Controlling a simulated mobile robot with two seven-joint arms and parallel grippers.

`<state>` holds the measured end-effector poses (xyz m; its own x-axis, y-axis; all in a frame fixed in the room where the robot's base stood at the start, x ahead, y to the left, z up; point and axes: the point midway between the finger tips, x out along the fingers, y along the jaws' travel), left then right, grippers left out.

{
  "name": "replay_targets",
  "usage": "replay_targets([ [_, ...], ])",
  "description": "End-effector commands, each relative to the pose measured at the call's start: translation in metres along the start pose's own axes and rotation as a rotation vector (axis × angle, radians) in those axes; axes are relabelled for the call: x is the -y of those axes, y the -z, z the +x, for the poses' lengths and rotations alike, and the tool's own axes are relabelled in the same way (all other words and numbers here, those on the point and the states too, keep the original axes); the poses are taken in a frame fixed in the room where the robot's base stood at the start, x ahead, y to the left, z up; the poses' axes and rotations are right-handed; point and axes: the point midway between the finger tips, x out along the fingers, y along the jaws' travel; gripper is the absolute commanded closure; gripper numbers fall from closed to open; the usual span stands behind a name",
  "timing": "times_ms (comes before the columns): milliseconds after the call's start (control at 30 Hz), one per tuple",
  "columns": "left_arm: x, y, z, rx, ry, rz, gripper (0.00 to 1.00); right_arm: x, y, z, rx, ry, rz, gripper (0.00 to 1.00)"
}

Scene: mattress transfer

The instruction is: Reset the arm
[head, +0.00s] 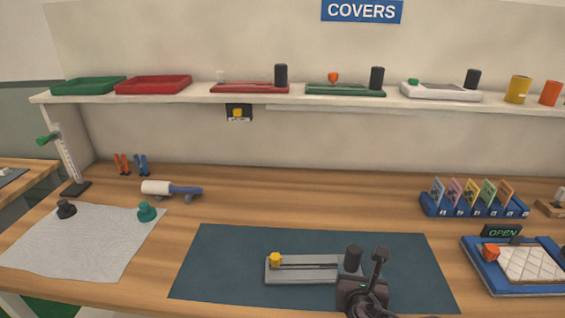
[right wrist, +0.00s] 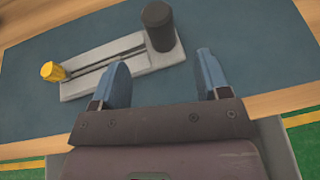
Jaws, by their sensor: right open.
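My right gripper (head: 368,270) is at the front edge of the dark teal mat in the head view, beside a grey fixture. In the right wrist view its two blue fingers (right wrist: 162,80) are apart with nothing between them. The grey fixture (head: 300,275) lies on the mat (head: 220,265) and has a slot, a yellow knob (head: 275,259) at its left end and a black cylinder (head: 353,257) at its right end. In the right wrist view, the fixture (right wrist: 85,85) lies just beyond the fingers. My left gripper does not show.
A blue tray with a quilted white pad (head: 530,263) stands at the right by an OPEN sign (head: 501,231). A blue card rack (head: 470,207) is behind it. A white cloth (head: 75,245) lies at the left. A shelf (head: 300,102) with trays runs along the back.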

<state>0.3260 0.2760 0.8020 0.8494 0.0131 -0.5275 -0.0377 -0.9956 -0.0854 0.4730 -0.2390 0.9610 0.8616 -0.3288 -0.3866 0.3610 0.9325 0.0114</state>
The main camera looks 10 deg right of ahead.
Motion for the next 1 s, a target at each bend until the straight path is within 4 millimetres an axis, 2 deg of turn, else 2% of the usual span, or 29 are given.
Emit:
replay_targets([
  [167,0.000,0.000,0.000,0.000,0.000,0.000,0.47,0.004,0.015,-0.012,-0.087,0.026,0.228,0.31],
  [367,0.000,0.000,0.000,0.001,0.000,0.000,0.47,0.019,0.046,-0.040,-0.261,0.147,0.767,0.31],
  [700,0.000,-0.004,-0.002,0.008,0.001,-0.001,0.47,0.061,0.090,-0.093,-0.418,0.547,1.691,0.31],
  [800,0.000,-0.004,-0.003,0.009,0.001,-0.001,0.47,0.075,0.101,-0.109,-0.414,0.689,1.929,0.31],
  [1000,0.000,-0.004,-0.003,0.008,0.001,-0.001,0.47,0.098,0.116,-0.136,-0.358,0.934,2.281,0.31],
])
